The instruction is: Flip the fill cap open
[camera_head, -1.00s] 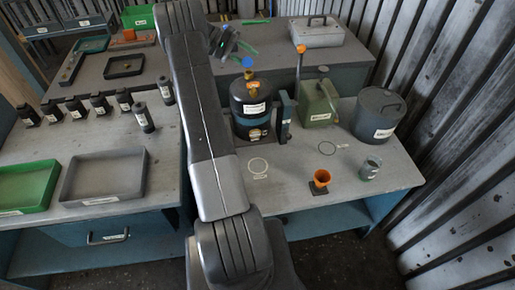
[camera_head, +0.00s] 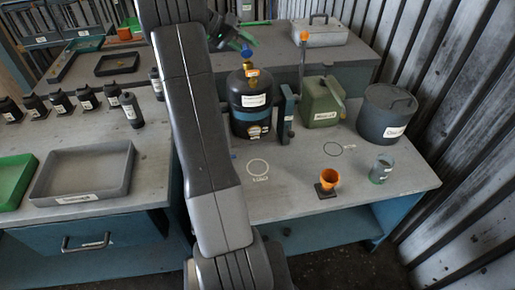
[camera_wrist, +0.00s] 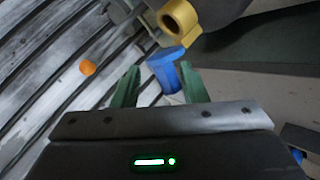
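A black canister (camera_head: 251,116) with white labels stands on the right bench. A yellow piece (camera_head: 251,71) sits on its top, and I cannot tell whether this is the fill cap or its neck. In the wrist view the yellow piece (camera_wrist: 180,18) shows a round end with a dark hole, just beyond my fingertips.
A blue-grey post (camera_head: 287,115) stands close right of the canister, near an orange-topped rod (camera_head: 303,60). The bench front near the white circle (camera_head: 258,167) is clear.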

